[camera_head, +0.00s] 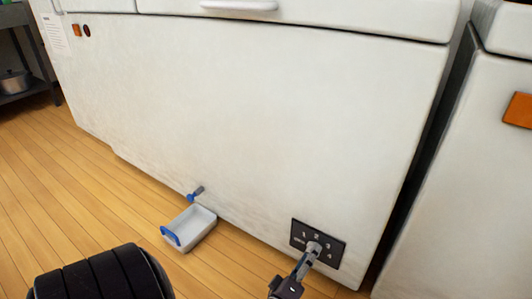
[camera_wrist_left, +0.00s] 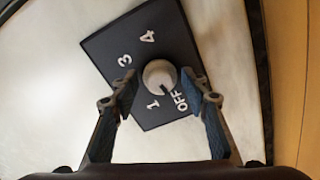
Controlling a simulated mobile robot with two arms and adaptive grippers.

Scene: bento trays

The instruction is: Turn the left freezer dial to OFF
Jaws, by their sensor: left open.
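The left freezer's dial panel (camera_head: 298,229) is a dark square plate low on the freezer's white front, near its right end. White numbers show on it. In the left wrist view the panel (camera_wrist_left: 105,45) appears rotated, with 1, 3, 4 and OFF readable. The round pale knob (camera_wrist_left: 158,73) has a small dark mark on its edge, facing the OFF side; its exact setting is hard to tell. My left gripper (camera_head: 304,264) is at the panel. In the wrist view its open fingers (camera_wrist_left: 163,82) stand either side of the knob, with gaps visible. My right gripper is not in view.
A white tray with blue handles (camera_head: 196,229) sits on the wooden floor below a small blue-tipped drain spout (camera_head: 196,194). A second white freezer (camera_head: 465,170) stands at the right across a narrow dark gap. A shelf with a pot (camera_head: 14,82) is at the far left.

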